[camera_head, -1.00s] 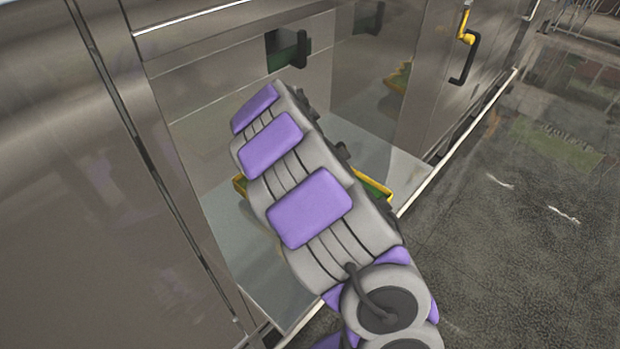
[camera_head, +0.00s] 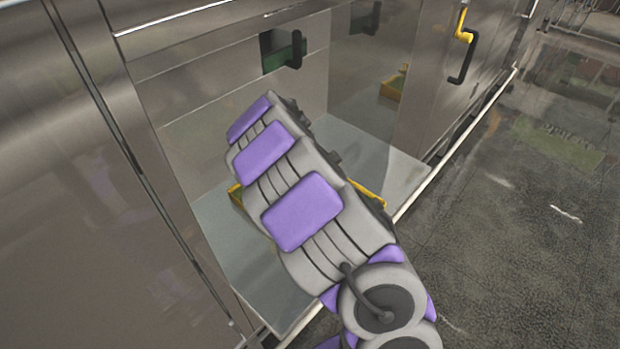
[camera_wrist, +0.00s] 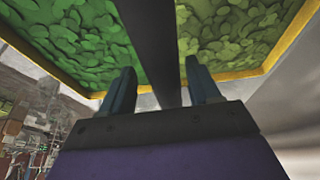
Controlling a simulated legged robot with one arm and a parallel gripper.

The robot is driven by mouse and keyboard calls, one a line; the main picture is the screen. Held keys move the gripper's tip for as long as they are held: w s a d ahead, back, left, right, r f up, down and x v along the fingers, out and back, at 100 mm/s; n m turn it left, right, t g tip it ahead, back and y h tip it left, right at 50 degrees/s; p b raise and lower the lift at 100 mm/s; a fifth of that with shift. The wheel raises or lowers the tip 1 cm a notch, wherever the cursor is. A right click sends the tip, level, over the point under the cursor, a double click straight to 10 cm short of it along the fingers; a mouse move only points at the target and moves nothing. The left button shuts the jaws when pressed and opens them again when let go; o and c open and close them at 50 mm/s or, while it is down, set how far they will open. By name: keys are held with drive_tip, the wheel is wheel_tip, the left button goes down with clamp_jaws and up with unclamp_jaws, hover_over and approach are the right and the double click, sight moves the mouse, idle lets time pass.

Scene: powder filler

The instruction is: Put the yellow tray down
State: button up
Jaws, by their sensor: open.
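The yellow tray (camera_head: 368,192) rests on or just above the grey shelf of the recess, mostly hidden behind my arm. Only bits of its yellow rim show there. In the wrist view its yellow rim (camera_wrist: 240,75) surrounds green, leaf-like contents. A dark bar (camera_wrist: 150,25) crosses the middle of the tray. My gripper (camera_wrist: 158,68) is open, with one finger on each side of the bar and gaps between. In the head view my arm hides the gripper. Whether the tray's underside fully touches the shelf cannot be seen.
The grey shelf (camera_head: 250,265) has bare room left of the tray and at its back right (camera_head: 385,150). Steel walls close the recess. A black handle (camera_head: 296,50) is on the back wall. A yellow and black handle (camera_head: 464,45) is on the panel at right.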

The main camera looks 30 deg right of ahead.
drive_tip(key=v, duration=0.3)
drive_tip(key=a+p+v, duration=0.1)
drive_tip(key=v, duration=0.2)
drive_tip(key=shift+w+a+f, duration=0.1)
drive_tip(key=shift+a+f, duration=0.05)
drive_tip(key=shift+a, duration=0.05)
drive_tip(key=v, duration=0.4)
drive_tip(key=d+v, duration=0.1)
drive_tip(key=v, duration=0.1)
drive_tip(key=shift+p, duration=0.35)
drive_tip(key=s+a+r+n+g+y, duration=0.1)
drive_tip(key=s+a+r+n, duration=0.15)
drive_tip(key=s, duration=0.55)
drive_tip(key=s+a+r+n, duration=0.2)
drive_tip(key=s+r, duration=0.2)
drive_tip(key=s, duration=0.4)
drive_tip(key=s+a+f+n+g+y, duration=0.1)
drive_tip(key=s+a+n, duration=0.3)
drive_tip(key=s, duration=0.7)
drive_tip(key=s+a+f+n+g+y, duration=0.1)
drive_tip(key=s+a+n, duration=0.3)
drive_tip(key=s, duration=0.7)
drive_tip(key=shift+a+n+y, duration=0.35)
drive_tip(key=shift+n+y, duration=0.05)
drive_tip(key=shift+n, duration=0.35)
drive_tip(key=shift+c, duration=0.2)
